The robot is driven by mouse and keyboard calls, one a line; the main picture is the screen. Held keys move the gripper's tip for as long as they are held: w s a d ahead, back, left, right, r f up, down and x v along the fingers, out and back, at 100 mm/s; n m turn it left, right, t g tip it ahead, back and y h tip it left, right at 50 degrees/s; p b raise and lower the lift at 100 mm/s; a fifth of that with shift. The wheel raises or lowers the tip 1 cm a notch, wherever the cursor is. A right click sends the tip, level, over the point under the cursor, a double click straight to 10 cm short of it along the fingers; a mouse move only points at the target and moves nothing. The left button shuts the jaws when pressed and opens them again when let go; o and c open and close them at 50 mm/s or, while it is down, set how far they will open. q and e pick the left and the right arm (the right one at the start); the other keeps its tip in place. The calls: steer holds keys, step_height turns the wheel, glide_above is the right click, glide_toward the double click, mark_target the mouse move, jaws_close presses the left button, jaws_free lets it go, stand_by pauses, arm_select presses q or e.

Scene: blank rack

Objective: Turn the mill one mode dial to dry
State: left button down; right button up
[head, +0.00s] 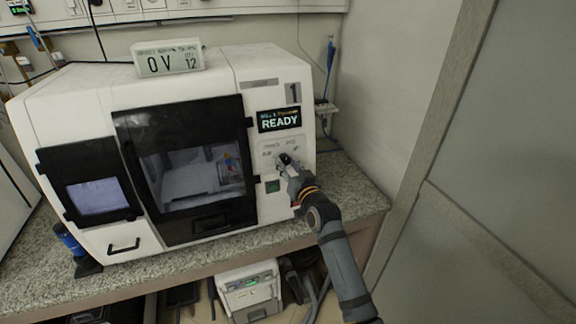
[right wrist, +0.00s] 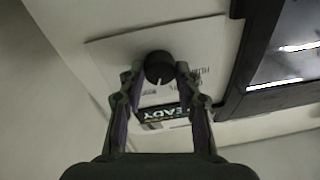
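The mill one mode dial (right wrist: 159,67) is a round black knob with a white pointer mark. It sits on the pale front panel of the white machine (head: 265,83) marked 1. In the head view the dial (head: 285,158) is partly covered by my right gripper (head: 288,167). In the right wrist view the fingertips of my right gripper (right wrist: 159,76) lie on both sides of the dial, close against it. The pointer faces down and slightly left there, toward the display. The labels around the dial are too small to read. My left gripper is not in view.
The machine's display (head: 280,119) reads READY, above the dial. A green button (head: 273,186) lies just below it. A small sign (head: 167,58) stands on top. The machine rests on a speckled counter (head: 357,190); a grey panel stands at the right.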

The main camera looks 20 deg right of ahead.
steer(key=c, duration=0.4)
steer(key=m+p, duration=0.4)
steer(key=p, duration=0.1)
steer(key=m+h+p, duration=0.1)
steer(key=p, duration=0.2)
steer(key=shift+a+r+m, duration=0.1)
steer(key=shift+r+m, duration=0.2)
steer(key=shift+m, duration=0.1)
steer(key=shift+c, duration=0.2)
steer(key=shift+f+m, duration=0.1)
steer(key=shift+m, duration=0.3)
steer(key=shift+f+m+h, duration=0.3)
steer(key=shift+m, duration=0.4)
steer(key=shift+m+b, duration=0.4)
steer(key=shift+b, duration=0.45)
steer(key=shift+m+b, duration=0.3)
steer(key=shift+b, duration=0.05)
steer(key=shift+r, duration=0.1)
